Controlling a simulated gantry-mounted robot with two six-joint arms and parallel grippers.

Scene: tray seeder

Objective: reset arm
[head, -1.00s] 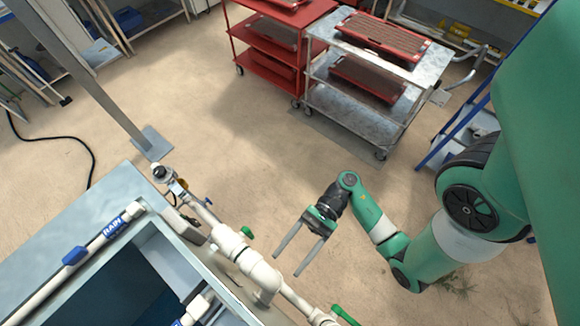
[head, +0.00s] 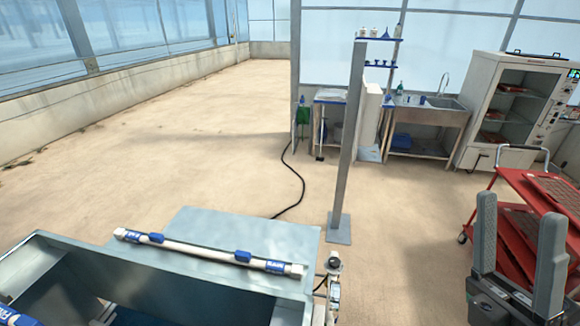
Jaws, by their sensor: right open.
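My right gripper (head: 520,208) is at the lower right of the head view, close to the camera. Its two grey fingers point upward and stand wide apart, with nothing between them. The red cart shows behind and between the fingers. The rest of my right arm is out of the picture. My left gripper is not in view.
A metal tank (head: 75,262) with a white pipe (head: 200,251) fills the lower left. A grey post (head: 349,140) stands mid-floor. A red cart (head: 508,178) with trays is at right. A sink bench (head: 430,115) and white cabinet (head: 485,85) line the back. Left floor is clear.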

